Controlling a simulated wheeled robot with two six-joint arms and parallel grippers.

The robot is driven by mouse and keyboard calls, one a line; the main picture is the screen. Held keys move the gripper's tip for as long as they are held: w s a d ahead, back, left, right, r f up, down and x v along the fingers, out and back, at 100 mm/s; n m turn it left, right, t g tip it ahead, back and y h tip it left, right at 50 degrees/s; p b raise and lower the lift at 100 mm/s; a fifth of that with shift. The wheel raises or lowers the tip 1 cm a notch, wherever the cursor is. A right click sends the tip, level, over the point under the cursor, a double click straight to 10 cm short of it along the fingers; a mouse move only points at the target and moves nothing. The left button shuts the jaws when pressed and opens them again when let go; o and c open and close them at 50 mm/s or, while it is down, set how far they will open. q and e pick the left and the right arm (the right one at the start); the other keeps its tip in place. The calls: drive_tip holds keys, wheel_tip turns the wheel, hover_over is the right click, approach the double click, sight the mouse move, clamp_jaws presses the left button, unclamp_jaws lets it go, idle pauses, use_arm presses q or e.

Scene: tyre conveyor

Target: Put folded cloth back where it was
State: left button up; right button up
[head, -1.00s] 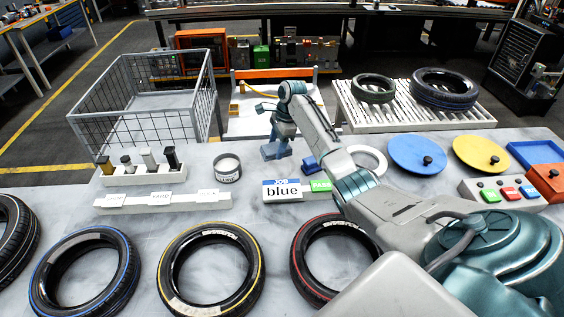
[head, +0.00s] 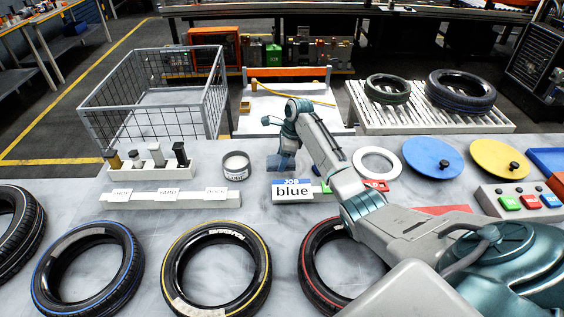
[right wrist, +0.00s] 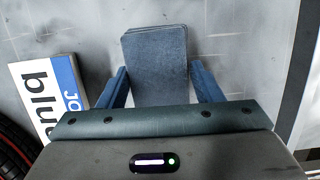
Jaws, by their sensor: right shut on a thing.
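The folded cloth (right wrist: 155,62) is a dark blue, flat, layered rectangle between the fingers of my right gripper (right wrist: 162,85) in the right wrist view. In the head view my right gripper (head: 282,162) is shut on it, low over the marble table between the round tin and the job sign, and the cloth is hard to tell from the blue fingers. I cannot tell whether the cloth touches the table. My left gripper is out of view.
The white job sign reading "blue" (head: 293,193) stands close in front of the gripper. A round tin (head: 236,166) is to its left. A white ring (head: 377,163) and blue disc (head: 433,158) are to the right. Tyres (head: 216,270) line the front.

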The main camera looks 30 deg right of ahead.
sight(291, 159)
wheel_tip(291, 159, down, 2)
drive_tip(key=shift+s+a+f, duration=0.1)
drive_tip(key=shift+f, duration=0.25)
drive_tip(key=o, duration=0.9)
drive_tip(key=shift+f, duration=0.1)
drive_tip(key=b+v, duration=0.3)
drive_tip(key=v, duration=0.8)
drive_tip(key=shift+d+r, duration=0.2)
drive_tip(key=shift+r, duration=0.5)
